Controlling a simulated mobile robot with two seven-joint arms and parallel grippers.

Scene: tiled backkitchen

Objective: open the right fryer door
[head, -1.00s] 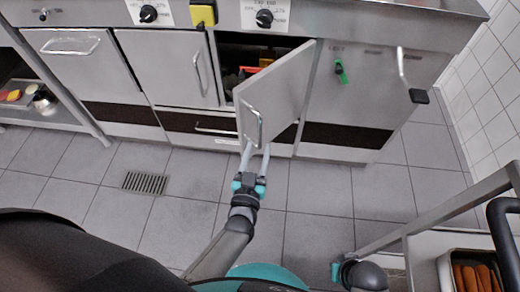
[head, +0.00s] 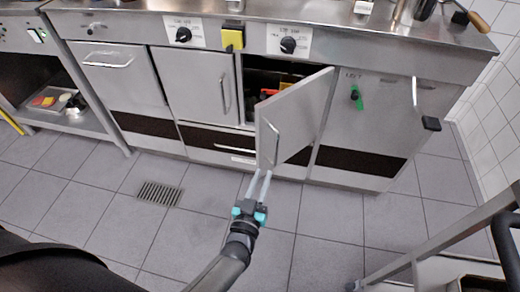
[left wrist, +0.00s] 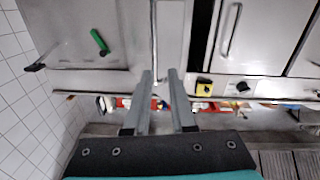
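The right fryer door (head: 299,115) is a grey metal panel that stands partly open in the head view, its free edge swung out toward me. Its bar handle (head: 273,146) is on the outer face near that edge. My left gripper (head: 260,173) is just below and beside the handle's lower end, with its two pale fingers apart. The left wrist view also shows these fingers (left wrist: 160,76) apart, with nothing clearly held between them. Whether a finger touches the handle or door cannot be told. My right gripper is not clearly visible.
The left fryer door (head: 195,85) is closed. Red and yellow items sit inside the dark cabinet opening (head: 254,85). A metal cart rail (head: 440,238) stands at the lower right. The tiled floor (head: 325,215) in front is mostly clear.

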